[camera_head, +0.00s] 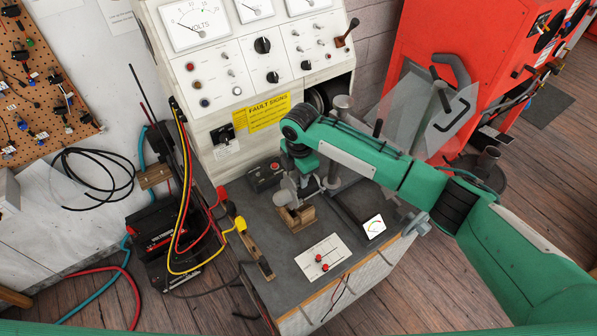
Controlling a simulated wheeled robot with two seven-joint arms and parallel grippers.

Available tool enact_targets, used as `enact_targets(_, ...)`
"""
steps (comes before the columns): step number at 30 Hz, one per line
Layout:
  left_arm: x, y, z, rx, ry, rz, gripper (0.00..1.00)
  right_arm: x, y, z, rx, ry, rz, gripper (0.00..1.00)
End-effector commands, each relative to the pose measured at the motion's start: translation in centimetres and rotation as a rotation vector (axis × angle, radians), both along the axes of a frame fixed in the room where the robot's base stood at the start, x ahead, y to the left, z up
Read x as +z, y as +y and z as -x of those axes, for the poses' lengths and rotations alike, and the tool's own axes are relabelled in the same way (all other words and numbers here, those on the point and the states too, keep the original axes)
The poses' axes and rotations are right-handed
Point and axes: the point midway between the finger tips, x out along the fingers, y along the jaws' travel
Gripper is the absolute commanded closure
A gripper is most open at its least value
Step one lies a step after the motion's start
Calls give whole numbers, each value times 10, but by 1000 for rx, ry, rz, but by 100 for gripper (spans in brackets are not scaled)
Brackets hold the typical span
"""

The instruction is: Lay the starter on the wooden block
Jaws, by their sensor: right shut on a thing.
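The wooden block (300,219) is a small brown cradle on the grey bench top, near its middle. A small pale grey metal part, which looks like the starter (286,196), shows right above and behind the block. I cannot tell whether it touches the block. My right gripper (303,185) points down at this spot, just behind the block, and is shut on the starter. The fingertips are small and partly hidden by the wrist and the part. My left gripper is not in view.
The bench top (283,250) also carries a white panel with red knobs (323,259), a dark meter box (358,214) and a dark box (265,176). The white test console (215,100) stands behind. Cables and red and yellow clamps (238,226) crowd the left edge.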

Motion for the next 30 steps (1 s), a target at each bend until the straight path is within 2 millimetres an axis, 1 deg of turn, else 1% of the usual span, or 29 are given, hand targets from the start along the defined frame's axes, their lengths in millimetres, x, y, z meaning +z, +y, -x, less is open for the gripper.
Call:
enact_targets(1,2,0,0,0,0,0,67,5,2,-2,1,-6,-5,100)
enact_targets(11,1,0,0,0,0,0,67,5,2,-2,2,-6,-5,100)
enact_targets(30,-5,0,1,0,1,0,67,-8,2,-1,1,-5,-5,100)
